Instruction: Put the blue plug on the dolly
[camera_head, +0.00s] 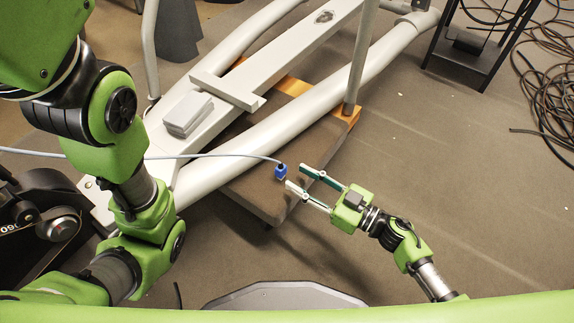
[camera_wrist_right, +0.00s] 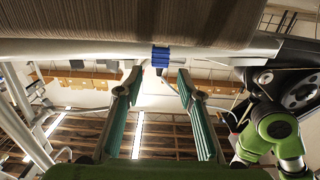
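The blue plug (camera_head: 281,171) is at the end of a thin grey cable (camera_head: 215,155) that comes in from the left. In the head view it shows against the brown padded top of the dolly (camera_head: 248,190); I cannot tell whether it touches the dolly. My right gripper (camera_head: 296,178) is open, its fingertips just right of the plug. In the right wrist view the plug (camera_wrist_right: 160,57) shows between and just beyond the spread fingertips (camera_wrist_right: 159,74), with nothing gripped. My left arm crosses the left of the head view; its gripper is out of sight.
A large light-grey metal frame (camera_head: 290,125) with thick tubes runs diagonally across the dolly. A black stand (camera_head: 470,50) and coiled dark cables (camera_head: 548,75) are at the upper right. Black machinery (camera_head: 45,225) is at the lower left.

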